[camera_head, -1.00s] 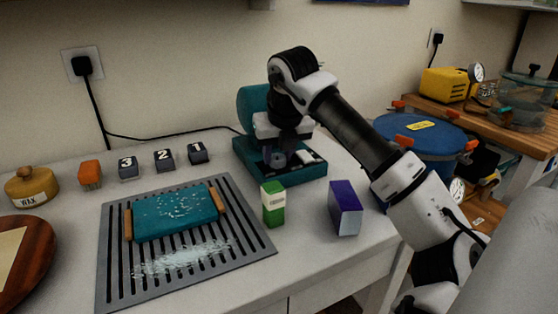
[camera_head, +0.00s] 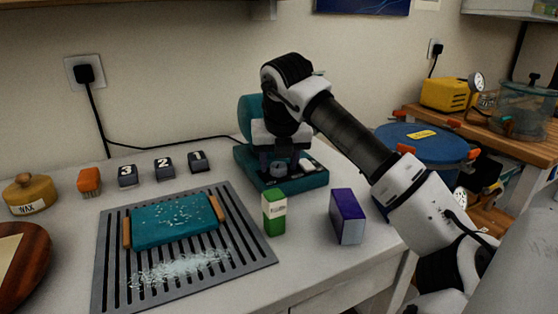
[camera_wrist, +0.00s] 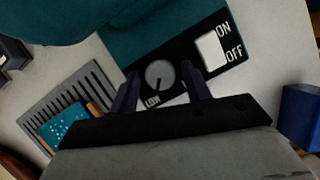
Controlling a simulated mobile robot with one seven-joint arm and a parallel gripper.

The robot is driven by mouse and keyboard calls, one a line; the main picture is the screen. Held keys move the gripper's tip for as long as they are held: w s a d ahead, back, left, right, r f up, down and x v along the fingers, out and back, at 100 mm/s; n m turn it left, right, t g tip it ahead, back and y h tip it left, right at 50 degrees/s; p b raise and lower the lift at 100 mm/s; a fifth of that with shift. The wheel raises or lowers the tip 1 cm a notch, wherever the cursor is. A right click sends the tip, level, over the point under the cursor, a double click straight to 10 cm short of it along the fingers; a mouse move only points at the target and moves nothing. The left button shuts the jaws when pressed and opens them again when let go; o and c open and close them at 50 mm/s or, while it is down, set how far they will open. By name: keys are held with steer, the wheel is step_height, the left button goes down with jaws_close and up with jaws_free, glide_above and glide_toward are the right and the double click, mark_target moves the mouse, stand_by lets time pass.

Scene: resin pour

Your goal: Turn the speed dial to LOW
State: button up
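The speed dial (camera_wrist: 159,74) is a round grey knob on the black panel of the teal machine (camera_head: 290,180).
A white ON/OFF switch (camera_wrist: 211,50) is right of the dial. A green box (camera_head: 274,212) and a purple box (camera_head: 346,216) stand in front of the machine. A grey slatted mat (camera_head: 250,250) with a teal block (camera_head: 172,221) lies to the left.

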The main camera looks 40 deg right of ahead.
steer(key=shift+o, duration=0.4)
steer(key=shift+r, duration=0.3)
steer(key=v, duration=1.3)
steer(key=shift+s, duration=0.15)
